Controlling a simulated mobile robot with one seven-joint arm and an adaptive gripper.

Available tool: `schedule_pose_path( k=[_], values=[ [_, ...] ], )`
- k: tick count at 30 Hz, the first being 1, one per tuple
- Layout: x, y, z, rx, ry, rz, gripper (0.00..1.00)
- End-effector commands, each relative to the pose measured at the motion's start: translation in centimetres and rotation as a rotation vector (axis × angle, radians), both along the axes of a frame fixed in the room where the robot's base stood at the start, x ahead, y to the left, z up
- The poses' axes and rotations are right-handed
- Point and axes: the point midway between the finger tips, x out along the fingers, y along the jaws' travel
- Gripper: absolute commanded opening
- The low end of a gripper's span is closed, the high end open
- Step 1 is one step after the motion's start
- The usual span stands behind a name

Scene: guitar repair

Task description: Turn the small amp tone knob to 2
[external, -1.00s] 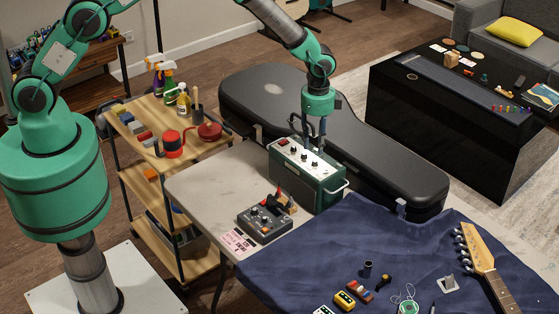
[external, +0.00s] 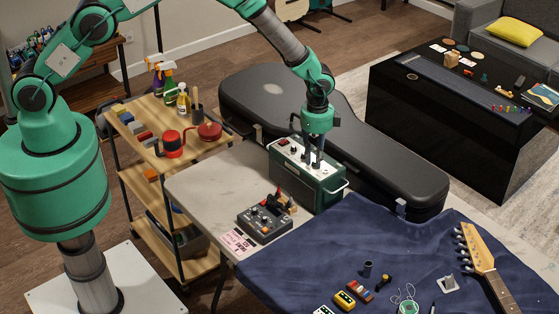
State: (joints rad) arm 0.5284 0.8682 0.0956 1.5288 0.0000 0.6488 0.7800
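The small amp (external: 319,190) is a dark green box with a pale control panel (external: 291,150) on top, standing at the back of the table. Black knobs show on the left part of the panel. My gripper (external: 313,165) points down at the right part of the panel, with its dark fingertips at or just above the surface. The fingers and wrist hide the knobs there, so I cannot tell which knob is between or beside them. The finger gap is too small to judge. Knob markings are too small to read.
A grey pedal-like box (external: 264,222) with knobs sits in front of the amp. A black guitar case (external: 400,170) lies behind it. A blue cloth (external: 330,240) with small parts and a guitar neck (external: 485,262) covers the right side. The table's left part (external: 215,180) is clear.

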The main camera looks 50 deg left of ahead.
Motion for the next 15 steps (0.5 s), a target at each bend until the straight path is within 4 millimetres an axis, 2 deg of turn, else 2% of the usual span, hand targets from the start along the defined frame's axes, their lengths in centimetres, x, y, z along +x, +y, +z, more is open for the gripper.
schedule_pose_path(
  k=[1, 2, 15],
  values=[
    [0.00, 0.00, 0.01, 0.000, 0.000, 0.000, 0.05],
    [0.00, 0.00, 0.01, 0.000, 0.000, 0.000, 0.00],
    [0.05, -0.03, 0.02, -0.001, -0.001, 0.031, 0.00]
  ],
)
